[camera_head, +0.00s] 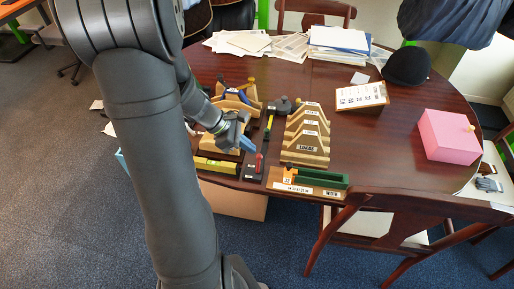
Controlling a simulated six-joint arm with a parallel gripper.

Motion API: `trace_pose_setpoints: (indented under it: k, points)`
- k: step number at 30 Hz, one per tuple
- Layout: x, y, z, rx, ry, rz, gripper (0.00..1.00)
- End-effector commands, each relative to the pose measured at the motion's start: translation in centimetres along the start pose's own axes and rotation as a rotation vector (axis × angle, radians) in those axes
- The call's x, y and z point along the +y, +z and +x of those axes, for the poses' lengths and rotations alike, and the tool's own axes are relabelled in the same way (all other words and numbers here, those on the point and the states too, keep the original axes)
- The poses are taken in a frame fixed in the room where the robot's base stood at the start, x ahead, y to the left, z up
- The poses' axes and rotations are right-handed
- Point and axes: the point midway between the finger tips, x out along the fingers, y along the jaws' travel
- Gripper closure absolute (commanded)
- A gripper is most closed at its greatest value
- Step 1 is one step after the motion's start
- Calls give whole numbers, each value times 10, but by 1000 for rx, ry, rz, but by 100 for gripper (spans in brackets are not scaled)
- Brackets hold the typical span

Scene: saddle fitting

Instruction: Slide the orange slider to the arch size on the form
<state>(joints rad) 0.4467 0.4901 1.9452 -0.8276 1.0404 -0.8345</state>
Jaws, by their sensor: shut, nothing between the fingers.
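The orange slider (288,171) appears as a small orange piece at the left end of a wooden gauge board (310,190) with a green bar, near the table's front edge. White number labels run along the board's front, too small to read. The form (361,95) looks like a white sheet on a wooden stand towards the back right; its writing is unreadable here. My gripper (248,146) has blue fingertips and is shut and empty. It is above the table, left of and behind the slider, apart from it.
Several wooden arch blocks (307,135) stand in a row behind the gauge board. A black base with a red part (257,164) is near my gripper. A pink box (448,136) and black cap (407,66) are right. A chair (400,215) stands in front. The table's right middle is clear.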

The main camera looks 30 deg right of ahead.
Motion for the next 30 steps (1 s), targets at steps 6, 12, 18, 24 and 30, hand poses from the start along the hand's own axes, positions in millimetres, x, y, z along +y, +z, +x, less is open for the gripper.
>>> trace_pose_setpoints:
  k: [6,12,18,24,30]
  points:
    - [-2,0,48,0,-8,1,100]
    - [-1,4,87,3,-5,4,100]
    - [-1,20,104,3,-3,5,100]
    - [-1,26,110,2,-2,4,100]
    - [-1,26,111,2,-2,3,100]
